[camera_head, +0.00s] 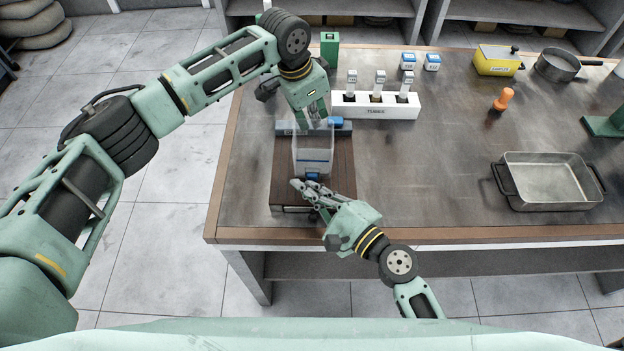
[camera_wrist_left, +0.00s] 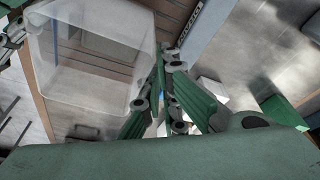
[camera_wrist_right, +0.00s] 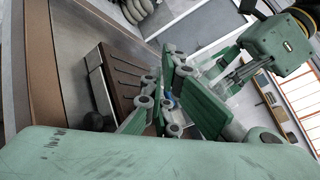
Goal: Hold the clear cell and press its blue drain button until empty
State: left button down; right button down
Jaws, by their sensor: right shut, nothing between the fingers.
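The clear cell (camera_head: 312,150) is a see-through box standing upright on a dark slatted stand (camera_head: 342,180). Its blue drain button (camera_head: 312,176) is low on the front side. My left gripper (camera_head: 312,122) is at the cell's back edge, its fingers closed together on the wall. In the left wrist view the cell (camera_wrist_left: 95,65) reaches up to these fingers (camera_wrist_left: 165,60). My right gripper (camera_head: 294,186) is shut and empty, its tips just in front of the cell near the button. Whether they touch it cannot be told. In the right wrist view the fingers (camera_wrist_right: 168,65) largely hide the cell.
A white tube rack (camera_head: 376,108) stands behind to the right. A metal pan (camera_head: 548,180), an orange-handled tool (camera_head: 503,98) and a yellow box (camera_head: 497,60) are farther right. The middle of the table is clear.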

jog(key=shift+s, duration=0.1)
dwell(0.7)
jog(key=shift+s, duration=1.05)
jog(key=shift+s, duration=0.1)
pick_arm(q)
jog(key=shift+w, duration=0.1)
pick_arm(e)
jog(key=shift+s+f, duration=0.1)
jog(key=shift+s, duration=0.2)
jog(key=shift+s+a, duration=0.15)
jog(key=shift+s, duration=1.95)
pick_arm(q)
jog(key=shift+r, duration=0.1)
